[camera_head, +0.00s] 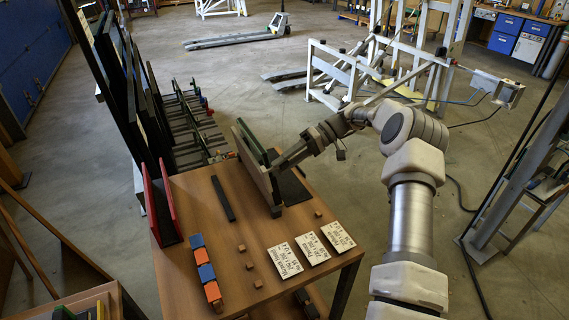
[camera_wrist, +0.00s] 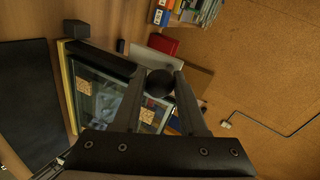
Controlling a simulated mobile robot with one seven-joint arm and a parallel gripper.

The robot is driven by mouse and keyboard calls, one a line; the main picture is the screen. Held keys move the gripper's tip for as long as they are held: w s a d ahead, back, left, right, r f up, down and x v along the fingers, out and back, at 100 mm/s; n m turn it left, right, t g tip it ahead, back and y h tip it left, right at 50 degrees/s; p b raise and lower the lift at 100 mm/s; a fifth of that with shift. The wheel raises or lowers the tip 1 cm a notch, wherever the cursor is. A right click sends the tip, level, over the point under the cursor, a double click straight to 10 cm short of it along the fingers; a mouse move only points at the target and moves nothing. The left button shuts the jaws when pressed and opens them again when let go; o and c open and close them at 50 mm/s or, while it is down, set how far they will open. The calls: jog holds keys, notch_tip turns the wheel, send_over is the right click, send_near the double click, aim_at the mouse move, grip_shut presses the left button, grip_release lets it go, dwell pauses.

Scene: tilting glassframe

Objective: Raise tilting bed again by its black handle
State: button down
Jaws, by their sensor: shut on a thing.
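A panel-like tilting bed (camera_head: 253,160) stands steeply upright on the wooden table, its wooden face to the left and a dark side to the right. In the wrist view its dark-framed glass side (camera_wrist: 112,92) shows, with a pale yellow edge and small tan labels. A round black handle (camera_wrist: 159,83) lies between the fingertips of my gripper (camera_wrist: 160,88), and the gripper is shut on it. In the head view my gripper (camera_head: 279,166) reaches the panel from the right; the handle is hidden there.
Red boards (camera_head: 160,205), blue and orange blocks (camera_head: 205,270), small wooden cubes and white printed cards (camera_head: 310,248) lie on the table (camera_head: 235,235). A rack of dark panels (camera_head: 150,115) stands behind left. White metal frames (camera_head: 350,75) stand behind my arm. Open floor lies beyond the table.

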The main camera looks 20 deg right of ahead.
jog(key=shift+d, duration=0.15)
jog(key=shift+c, duration=2.3)
grip_release()
jog(key=shift+f, duration=0.1)
